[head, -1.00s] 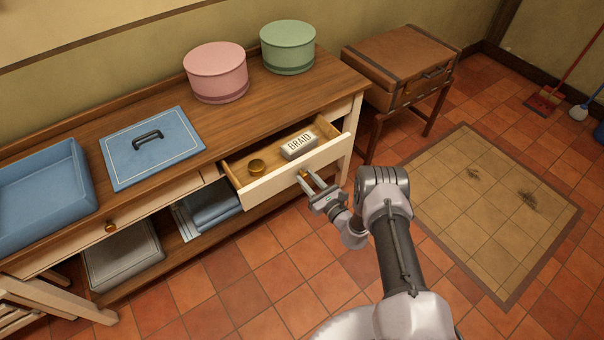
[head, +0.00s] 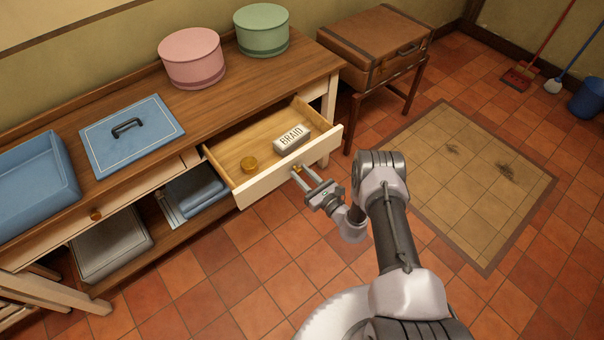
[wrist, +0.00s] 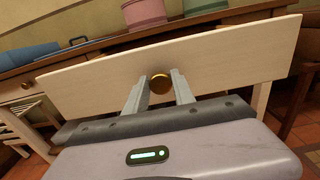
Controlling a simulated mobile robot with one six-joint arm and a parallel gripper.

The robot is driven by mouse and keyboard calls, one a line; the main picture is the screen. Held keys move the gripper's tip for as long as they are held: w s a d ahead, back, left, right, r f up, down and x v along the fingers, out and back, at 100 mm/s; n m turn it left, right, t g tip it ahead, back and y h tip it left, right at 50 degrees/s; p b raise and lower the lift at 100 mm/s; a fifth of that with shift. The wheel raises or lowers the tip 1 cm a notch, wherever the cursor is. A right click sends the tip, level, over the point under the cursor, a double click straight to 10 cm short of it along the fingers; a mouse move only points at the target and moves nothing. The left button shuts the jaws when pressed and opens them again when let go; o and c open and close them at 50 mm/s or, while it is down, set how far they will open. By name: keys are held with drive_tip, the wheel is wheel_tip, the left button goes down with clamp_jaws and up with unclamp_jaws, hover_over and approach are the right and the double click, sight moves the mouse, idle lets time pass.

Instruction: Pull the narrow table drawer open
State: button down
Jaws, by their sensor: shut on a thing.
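The narrow table drawer (head: 290,178) stands well out from the right part of the wooden table. Its cream front also fills the middle of the wrist view (wrist: 220,65). In the head view the fingers partly hide the knob.
On the tabletop are a pink round box (head: 191,60), a green round box (head: 263,30), a blue lid (head: 131,138) and a blue tray (head: 35,190). A brown case (head: 375,45) on a stand is at the right.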

drive_tip(key=c, duration=1.1)
unclamp_jaws()
drive_tip(key=p+v, duration=0.4)
drive_tip(key=v, duration=1.3)
drive_tip(key=shift+s+d+p, duration=0.15)
drive_tip(key=shift+s+p, duration=0.05)
drive_tip(key=shift+p, duration=0.2)
